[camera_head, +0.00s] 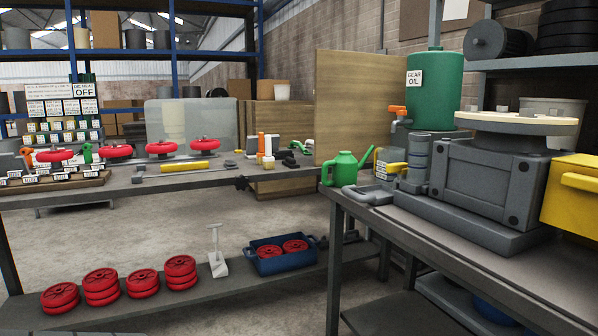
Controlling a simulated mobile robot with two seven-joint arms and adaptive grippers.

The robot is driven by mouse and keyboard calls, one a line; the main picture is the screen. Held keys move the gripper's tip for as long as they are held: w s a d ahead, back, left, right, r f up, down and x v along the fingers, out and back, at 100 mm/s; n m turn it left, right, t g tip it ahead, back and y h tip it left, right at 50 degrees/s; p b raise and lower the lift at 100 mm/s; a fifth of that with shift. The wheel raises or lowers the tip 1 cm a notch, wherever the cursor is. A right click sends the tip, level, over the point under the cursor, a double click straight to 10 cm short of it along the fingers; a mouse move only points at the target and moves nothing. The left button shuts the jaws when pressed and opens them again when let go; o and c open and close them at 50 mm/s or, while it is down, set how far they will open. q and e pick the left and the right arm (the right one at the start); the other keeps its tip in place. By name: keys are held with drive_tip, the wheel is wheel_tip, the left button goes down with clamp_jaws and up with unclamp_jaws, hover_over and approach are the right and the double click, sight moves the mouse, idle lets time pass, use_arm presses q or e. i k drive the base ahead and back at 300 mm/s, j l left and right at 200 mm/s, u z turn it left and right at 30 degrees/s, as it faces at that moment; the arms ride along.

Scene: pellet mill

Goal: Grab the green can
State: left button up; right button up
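The green can (343,168) is a small oil can with a long spout rising to the right. It stands upright at the left corner of the right-hand workbench (450,252), its handle on the left side. A larger green cylinder labelled "GEAR OIL" (436,98) stands farther back on the right. Neither of my grippers shows in the head view. Nothing is touching the can except the bench and perhaps the grey part beside its base.
A grey machine block (492,185) and a yellow box (572,195) fill the right bench. A grey part (367,194) lies in front of the can. A wooden board (345,95) stands behind it. Red discs (101,285) and a blue bin (281,262) sit on the lower left shelf.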

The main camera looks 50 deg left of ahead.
sight(345, 167)
drive_tip(key=u, duration=1.45)
drive_tip(key=i+j, duration=0.1)
drive_tip(key=j, duration=0.2)
drive_tip(key=i+j, duration=0.1)
drive_tip(key=j, duration=0.2)
drive_tip(key=i+j, duration=0.1)
drive_tip(key=j, duration=0.2)
